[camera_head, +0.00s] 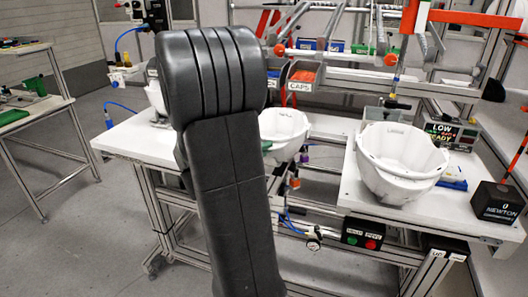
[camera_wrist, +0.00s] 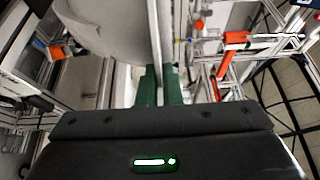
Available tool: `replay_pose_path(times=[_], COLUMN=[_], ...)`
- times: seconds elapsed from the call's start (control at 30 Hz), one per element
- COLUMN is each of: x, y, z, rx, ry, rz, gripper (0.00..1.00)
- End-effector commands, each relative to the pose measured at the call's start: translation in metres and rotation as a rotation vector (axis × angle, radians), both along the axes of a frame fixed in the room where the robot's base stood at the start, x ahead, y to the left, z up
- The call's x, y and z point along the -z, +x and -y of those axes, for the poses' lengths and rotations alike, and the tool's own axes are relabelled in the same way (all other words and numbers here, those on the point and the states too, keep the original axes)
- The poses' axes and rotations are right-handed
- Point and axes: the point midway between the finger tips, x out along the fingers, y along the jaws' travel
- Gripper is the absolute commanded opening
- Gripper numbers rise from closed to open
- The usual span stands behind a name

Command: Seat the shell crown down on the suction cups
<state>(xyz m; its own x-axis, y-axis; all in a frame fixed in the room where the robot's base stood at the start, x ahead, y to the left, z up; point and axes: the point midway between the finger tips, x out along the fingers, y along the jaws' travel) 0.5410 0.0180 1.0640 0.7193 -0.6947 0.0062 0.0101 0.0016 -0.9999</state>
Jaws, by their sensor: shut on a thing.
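A white shell (camera_head: 284,130) is open side up, crown down, just right of my dark arm, which covers its left part. My gripper is mostly behind the arm in the head view, with a bit of green at the shell's left edge. In the wrist view, the green fingers of my gripper (camera_wrist: 160,86) are shut on a thin pale edge of the shell, whose grey-white curved body (camera_wrist: 105,30) fills the upper left. The suction cups are not clearly visible; I cannot tell whether the shell touches them.
Nested white shells (camera_head: 400,165) stand on the white right table (camera_head: 365,192), beside a black NEWTON box (camera_head: 497,202). Another white shell (camera_head: 156,97) is at the left table (camera_head: 130,137), partly behind my arm. A metal frame with orange parts (camera_head: 465,18) rises behind. Grey floor is open at left.

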Motion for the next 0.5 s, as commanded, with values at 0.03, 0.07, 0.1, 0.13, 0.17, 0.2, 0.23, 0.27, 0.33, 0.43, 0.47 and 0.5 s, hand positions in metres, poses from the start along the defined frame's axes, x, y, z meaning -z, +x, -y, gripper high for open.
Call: replay_pose_path(times=[0.03,0.07,0.1,0.13,0.17,0.2,0.23,0.27,0.33,0.43,0.47,0.5], x=[0.004,0.005,0.007,0.008,0.009,0.011,0.012,0.013,0.015,0.019,0.021,0.022], y=[0.004,0.007,0.01,0.013,0.016,0.019,0.022,0.024,0.031,0.039,0.042,0.046], z=[0.002,0.003,0.004,0.005,0.006,0.007,0.008,0.009,0.011,0.013,0.014,0.015], rx=[0.002,0.002,0.003,0.003,0.003,0.003,0.002,0.002,0.003,0.002,0.002,0.003], ry=[0.0,-0.001,-0.001,-0.001,-0.001,-0.001,-0.001,-0.001,-0.001,-0.002,-0.001,-0.001], rz=[0.001,0.001,0.001,0.001,0.001,0.001,0.002,0.001,0.002,0.001,0.0,0.0], gripper=[0.0,0.0,0.0,0.0,0.0,0.0,0.0,0.0,0.0,0.0,0.0,0.0])
